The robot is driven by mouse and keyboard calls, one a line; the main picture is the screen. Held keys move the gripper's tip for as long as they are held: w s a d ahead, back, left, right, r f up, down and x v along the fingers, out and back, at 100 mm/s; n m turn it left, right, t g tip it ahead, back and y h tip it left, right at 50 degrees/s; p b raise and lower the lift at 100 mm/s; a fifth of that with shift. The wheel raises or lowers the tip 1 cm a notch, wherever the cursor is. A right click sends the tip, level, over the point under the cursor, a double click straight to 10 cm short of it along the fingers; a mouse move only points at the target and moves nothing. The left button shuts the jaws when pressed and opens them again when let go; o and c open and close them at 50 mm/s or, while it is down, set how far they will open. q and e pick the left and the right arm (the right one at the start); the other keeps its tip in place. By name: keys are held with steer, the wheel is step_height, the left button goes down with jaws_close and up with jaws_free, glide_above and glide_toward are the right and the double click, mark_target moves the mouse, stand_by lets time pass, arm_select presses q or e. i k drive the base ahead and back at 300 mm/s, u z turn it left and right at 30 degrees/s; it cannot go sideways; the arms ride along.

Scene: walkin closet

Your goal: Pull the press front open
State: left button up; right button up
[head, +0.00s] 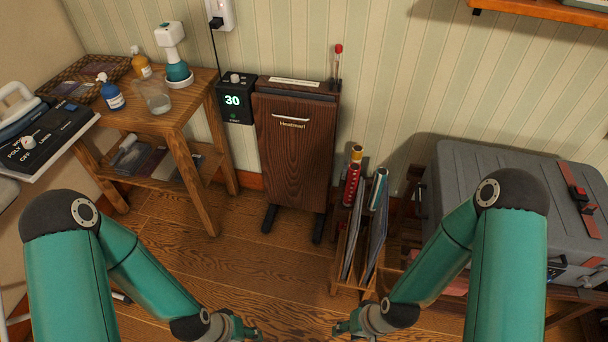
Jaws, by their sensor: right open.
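The press (311,87) is a dark wooden trouser press standing upright against the striped wall on two black feet. Its front (293,165) is a flat wood-grain panel that looks shut, with a pale bar handle (290,119) near the top and lettering below it. My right gripper (342,328) is open and empty, low at the bottom of the view, in front of the press and well apart from it. My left gripper (246,328) is at the bottom edge, also apart from the press; its fingers are too small to read.
A black timer box (236,100) showing 30 hangs left of the press. A wooden side table (140,118) with bottles stands left. A rack (341,262) with rolls and flat boards stands close right, beside a grey suitcase (500,180). The floor (240,262) before the press is clear.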

mark_target(294, 135)
steer(key=u, duration=0.1)
steer(key=i, duration=0.9)
steer(key=u, duration=2)
steer(key=i, duration=0.1)
steer(key=z, duration=3.2)
steer(key=k, duration=0.9)
steer(key=u, duration=1.1)
steer(key=i, duration=0.35)
steer(key=u, duration=0.05)
